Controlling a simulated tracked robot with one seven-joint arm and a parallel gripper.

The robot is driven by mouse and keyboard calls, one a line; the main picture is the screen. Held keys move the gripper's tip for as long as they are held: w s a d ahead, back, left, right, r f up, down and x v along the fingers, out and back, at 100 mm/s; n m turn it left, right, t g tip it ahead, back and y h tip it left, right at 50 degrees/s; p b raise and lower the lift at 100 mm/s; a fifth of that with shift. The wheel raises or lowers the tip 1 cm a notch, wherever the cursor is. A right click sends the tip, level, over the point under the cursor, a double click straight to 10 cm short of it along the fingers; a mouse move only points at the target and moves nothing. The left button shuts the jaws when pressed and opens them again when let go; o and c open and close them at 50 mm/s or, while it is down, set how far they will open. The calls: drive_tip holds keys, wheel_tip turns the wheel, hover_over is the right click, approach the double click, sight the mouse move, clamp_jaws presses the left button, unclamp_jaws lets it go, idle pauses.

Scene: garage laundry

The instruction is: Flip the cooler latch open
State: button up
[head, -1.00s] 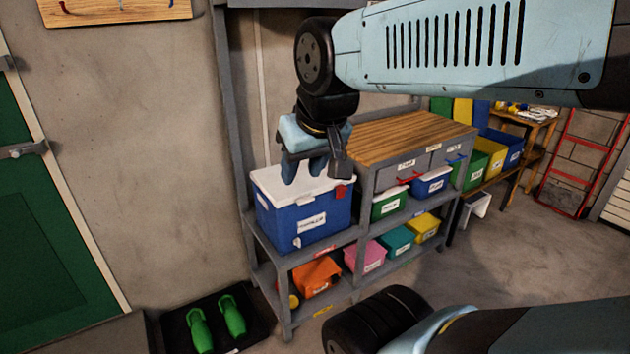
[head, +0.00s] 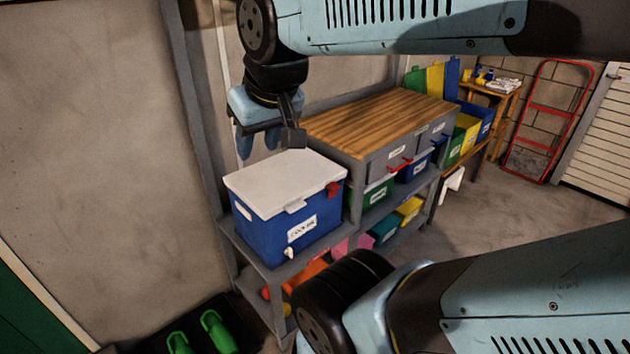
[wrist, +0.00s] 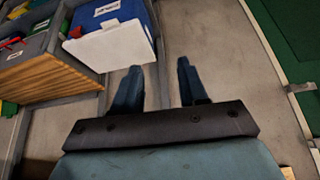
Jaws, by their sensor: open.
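The cooler (head: 262,232) is a blue box with a white lid (head: 283,184), upright on the grey shelf unit; the lid looks closed. A red part, seemingly the latch (head: 333,188), sits on the lid's right end. A small white tab (head: 295,207) is at the lid's front edge. My gripper (head: 258,152) is open and empty, fingers down, beyond the lid's back left part and apart from the red part. In the wrist view the gripper (wrist: 157,70) points at bare floor or wall, with the cooler lid (wrist: 112,46) left of the fingers and a small red part (wrist: 75,32) beside it.
A wood-topped drawer cabinet (head: 375,118) stands close to the right of the cooler. Labelled bins fill the shelves below, including a green bin (head: 375,195). A grey shelf post (head: 195,110) rises behind the cooler at left. Green shoes (head: 217,332) lie on the floor at lower left.

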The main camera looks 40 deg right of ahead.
drive_tip(key=shift+o, duration=1.4)
drive_tip(key=shift+w+d+f, duration=0.1)
drive_tip(key=shift+o, duration=0.7)
drive_tip(key=shift+w+d+f+m, duration=0.1)
drive_tip(key=shift+w+f+m, duration=0.1)
drive_tip(key=shift+f+m, duration=0.1)
drive_tip(key=shift+o, duration=0.3)
drive_tip(key=w+d+f+m+g+y, duration=0.3)
drive_tip(key=w+f+m+g, duration=0.1)
drive_tip(key=f, duration=0.5)
drive_tip(key=shift+w+d+f+m, duration=0.35)
drive_tip(key=shift+w+m, duration=0.45)
drive_tip(key=shift+w, duration=0.35)
drive_tip(key=m+t+h, duration=0.2)
drive_tip(key=m+t, duration=1.4)
drive_tip(key=m, duration=1.3)
approach(338, 189)
drive_tip(key=w, duration=0.7)
drive_tip(key=w+a, duration=0.1)
drive_tip(key=w, duration=0.2)
drive_tip(key=shift+w+f, duration=0.1)
drive_tip(key=shift+w, duration=0.25)
drive_tip(key=shift+d, duration=0.1)
drive_tip(key=c, duration=1.1)
